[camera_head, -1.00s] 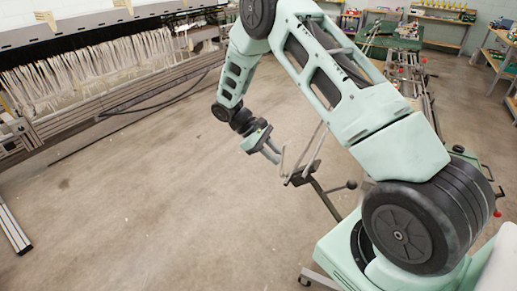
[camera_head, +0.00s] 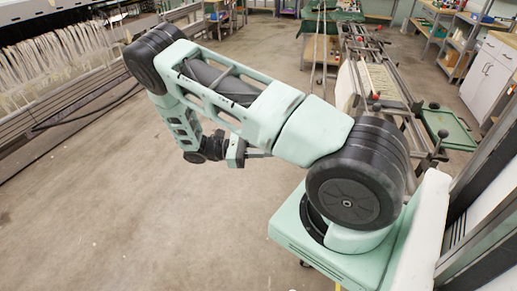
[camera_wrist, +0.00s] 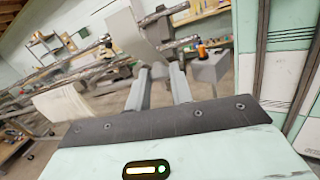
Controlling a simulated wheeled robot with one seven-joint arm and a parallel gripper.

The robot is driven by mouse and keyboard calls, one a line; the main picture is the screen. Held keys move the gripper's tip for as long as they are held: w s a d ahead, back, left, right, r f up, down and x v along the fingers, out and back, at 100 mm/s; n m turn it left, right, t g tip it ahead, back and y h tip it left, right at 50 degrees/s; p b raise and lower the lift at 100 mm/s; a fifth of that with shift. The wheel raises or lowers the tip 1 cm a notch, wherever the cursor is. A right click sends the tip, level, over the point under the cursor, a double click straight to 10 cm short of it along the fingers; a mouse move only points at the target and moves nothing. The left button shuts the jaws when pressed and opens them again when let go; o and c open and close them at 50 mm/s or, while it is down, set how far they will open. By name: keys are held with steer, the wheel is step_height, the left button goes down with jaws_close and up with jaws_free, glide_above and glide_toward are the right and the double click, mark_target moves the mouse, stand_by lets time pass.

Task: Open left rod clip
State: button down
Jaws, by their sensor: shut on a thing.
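My gripper (camera_head: 258,154) shows small in the head view, pointing right at the end of my bent arm. Its two grey fingers (camera_wrist: 159,72) point away from me in the wrist view. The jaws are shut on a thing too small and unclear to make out. A pale grey plate (camera_wrist: 128,32) shows just beyond the fingertips; I cannot tell whether it touches them. Long metal rods (camera_wrist: 80,78) run across beyond the gripper. I cannot pick out the left rod clip in either view.
A long frame with rods and pale threads (camera_head: 376,82) stands at the back right. Another machine with hanging white threads (camera_head: 40,60) is at the left. Shelves (camera_head: 463,42) and a white cabinet (camera_head: 490,72) stand behind. The floor (camera_head: 120,210) at the left is clear.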

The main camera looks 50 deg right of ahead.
steer(key=shift+w+f+g+h+b, duration=0.1)
steer(key=shift+f+g+h+b, duration=0.2)
steer(key=shift+f+g+b, duration=0.3)
steer(key=c, duration=1.2)
jaws_free()
steer(key=shift+c, duration=0.2)
steer(key=b+v, duration=0.7)
steer(key=v, duration=1)
steer(key=shift+a, duration=0.2)
steer(key=shift+w, duration=0.1)
